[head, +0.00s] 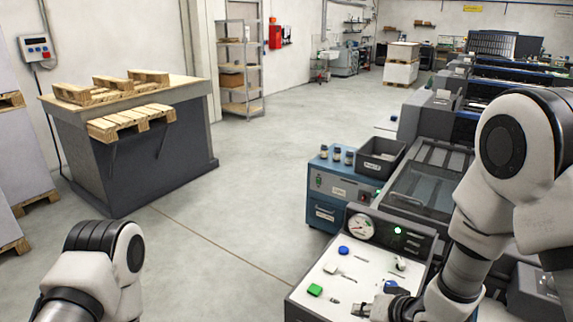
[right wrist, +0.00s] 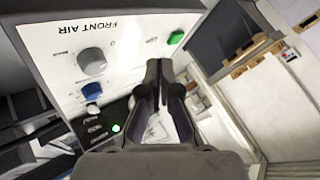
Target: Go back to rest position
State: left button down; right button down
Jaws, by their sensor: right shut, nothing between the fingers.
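My right gripper (head: 372,311) is low in the head view, over the front edge of a white control panel (head: 330,272). In the right wrist view its two dark fingers (right wrist: 160,66) are together with nothing between them, in front of the panel face (right wrist: 62,38) marked FRONT AIR. I cannot tell whether the fingertips touch the panel. My left arm shows at the lower left of the head view, but its gripper is out of view.
The panel has a gauge (head: 361,227), a blue knob (head: 343,250) and a green button (head: 314,290). Behind it stand a blue cabinet (head: 325,208) and a grey bin (head: 380,158). A dark bench (head: 130,165) with pallets stands left. The floor between is clear.

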jog(key=s+d+f+m+g+h, duration=0.25)
jog(key=s+f+g, duration=0.25)
jog(key=s+f, duration=1.1)
jog(key=s+d+f+n+g+h, duration=0.2)
jog(key=s+d+f+n, duration=0.2)
jog(key=s, duration=0.6)
notch_tip(320, 180, down, 3)
jog(key=d, duration=0.2)
jog(key=shift+s+d+n+g+b, duration=0.2)
jog(key=shift+d+n+g+b, duration=0.1)
jog(key=shift+d+n+g, duration=0.1)
